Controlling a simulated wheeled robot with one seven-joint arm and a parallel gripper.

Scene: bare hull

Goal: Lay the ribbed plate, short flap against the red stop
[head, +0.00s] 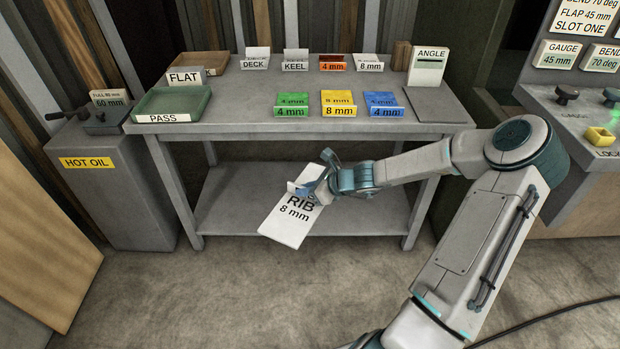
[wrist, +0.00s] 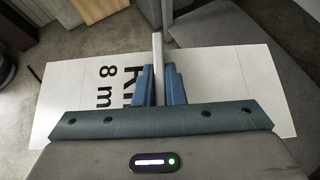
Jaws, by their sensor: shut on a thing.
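The ribbed plate (head: 290,226) is white and marked "RIB 8 mm". My gripper (head: 318,186) holds it tilted in front of the bench, below the tabletop. In the wrist view, my gripper (wrist: 158,88) has its blue fingers shut on the upright rib across the middle of the plate (wrist: 220,75). The fingers and gripper body cover part of the plate's face and lettering. I cannot make out a short flap or a red stop in either view.
The grey bench (head: 230,97) carries a green PASS tray (head: 180,104), a FLAT sign, an ANGLE box (head: 429,66) and several coloured bent pieces. A HOT OIL cabinet (head: 110,190) stands left. A control console (head: 590,140) stands right. The floor in front is clear except for a cable at right.

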